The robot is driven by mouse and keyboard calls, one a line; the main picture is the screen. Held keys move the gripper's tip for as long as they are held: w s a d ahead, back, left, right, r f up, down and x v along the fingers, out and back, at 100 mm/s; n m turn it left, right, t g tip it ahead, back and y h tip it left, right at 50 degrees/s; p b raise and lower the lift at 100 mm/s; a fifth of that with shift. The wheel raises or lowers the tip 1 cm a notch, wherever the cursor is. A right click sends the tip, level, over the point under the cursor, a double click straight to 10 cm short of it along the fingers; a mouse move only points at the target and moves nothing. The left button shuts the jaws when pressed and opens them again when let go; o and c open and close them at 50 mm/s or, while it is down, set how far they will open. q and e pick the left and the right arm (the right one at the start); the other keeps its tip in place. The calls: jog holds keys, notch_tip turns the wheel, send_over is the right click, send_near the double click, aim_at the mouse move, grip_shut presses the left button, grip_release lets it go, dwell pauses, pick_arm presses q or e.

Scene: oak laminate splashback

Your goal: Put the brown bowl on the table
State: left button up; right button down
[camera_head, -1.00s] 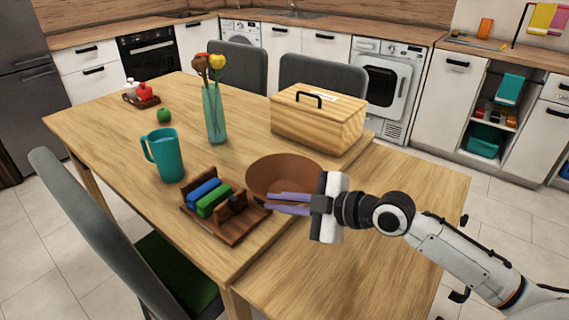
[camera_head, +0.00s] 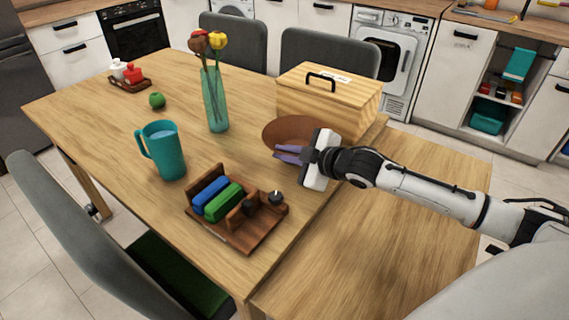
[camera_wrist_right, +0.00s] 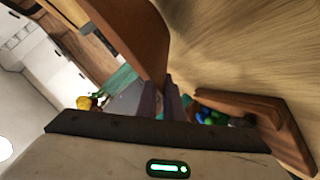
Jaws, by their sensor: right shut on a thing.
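The brown bowl (camera_head: 288,128) is at the right side of the large wooden table (camera_head: 110,120), in front of the wooden box. My right gripper (camera_head: 288,153) is shut on the bowl's near rim, its purple fingers reaching in from the right. In the right wrist view the bowl's wall (camera_wrist_right: 140,35) stands between the fingertips (camera_wrist_right: 160,98), with table surface to the right. I cannot tell whether the bowl's base touches the table. The gripper hides part of the bowl's near side. My left gripper is not in view.
A wooden box (camera_head: 328,98) stands right behind the bowl. A brown organizer (camera_head: 245,235) with blue and green blocks is in front. A teal mug (camera_head: 168,155), a vase (camera_head: 214,100) and a green apple (camera_head: 157,99) stand left. A lower wooden surface (camera_head: 400,250) at right is bare.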

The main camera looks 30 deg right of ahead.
notch_tip(320, 180, down, 3)
jog(key=shift+f, duration=0.2)
jog(key=c, duration=1.9)
grip_release()
jog(key=shift+o, duration=0.2)
jog(key=shift+s, duration=0.15)
jog(key=p+v, duration=0.1)
jog(key=v, duration=1)
jog(key=shift+s+r, duration=0.3)
